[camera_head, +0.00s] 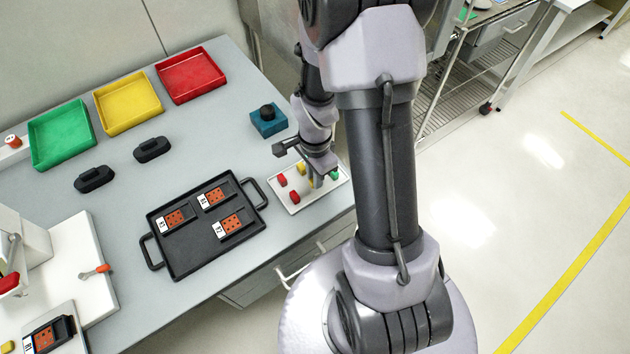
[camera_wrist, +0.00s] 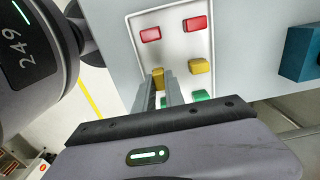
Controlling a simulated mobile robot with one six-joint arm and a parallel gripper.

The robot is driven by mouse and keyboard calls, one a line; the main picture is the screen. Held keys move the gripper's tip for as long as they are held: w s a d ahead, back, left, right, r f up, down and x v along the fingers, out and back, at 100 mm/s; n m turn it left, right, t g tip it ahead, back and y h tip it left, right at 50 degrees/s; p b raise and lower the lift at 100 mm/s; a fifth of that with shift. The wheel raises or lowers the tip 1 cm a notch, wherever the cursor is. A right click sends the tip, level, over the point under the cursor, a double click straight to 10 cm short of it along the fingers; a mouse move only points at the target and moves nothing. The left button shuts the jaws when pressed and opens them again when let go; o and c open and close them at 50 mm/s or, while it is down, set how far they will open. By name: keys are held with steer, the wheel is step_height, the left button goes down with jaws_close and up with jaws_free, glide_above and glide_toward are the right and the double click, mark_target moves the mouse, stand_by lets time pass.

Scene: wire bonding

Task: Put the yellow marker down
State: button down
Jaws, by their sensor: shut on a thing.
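My gripper (camera_wrist: 168,90) is shut on a yellow marker (camera_wrist: 158,77), a small block at the fingertips. It is over the white marker tray (camera_wrist: 138,20); I cannot tell whether the marker touches the tray floor. A second yellow marker (camera_wrist: 200,66) lies in the tray to the right. Two red markers (camera_wrist: 150,34) (camera_wrist: 195,23) lie farther up, and green markers (camera_wrist: 200,95) are close by, partly hidden by the fingers. In the head view my gripper (camera_head: 315,181) reaches down over the same tray (camera_head: 337,184), and it partly hides the contents.
A black tray (camera_head: 182,262) with several orange-and-black devices sits left of the marker tray. A teal block (camera_head: 268,121) with a black knob stands behind. Green (camera_head: 62,134), yellow (camera_head: 128,103) and red (camera_head: 191,76) bins line the back. The table's front edge is close to the tray.

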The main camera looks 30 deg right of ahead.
steer(key=shift+f+b, duration=0.35)
steer(key=shift+f, duration=0.75)
steer(key=c, duration=1.4)
jaws_free()
steer(key=a+r+n+t+p, duration=0.1)
steer(key=a+r+n+p, duration=0.15)
steer(key=r, duration=0.75)
steer(key=a+r+n+t+p, duration=0.1)
steer(key=r+p, duration=0.2)
steer(key=r, duration=0.8)
steer(key=s+a+r+n+t+y, duration=0.2)
steer(key=s+a+r+n+t, duration=0.1)
steer(key=s+a+r+n, duration=0.6)
step_height(320, 180, up, 4)
steer(key=shift+s+a+r+n+t, duration=0.2)
steer(key=shift+s+a+n+t, duration=0.2)
steer(key=shift+s+a, duration=0.6)
steer(key=shift+w+a, duration=0.1)
steer(key=shift+w, duration=0.05)
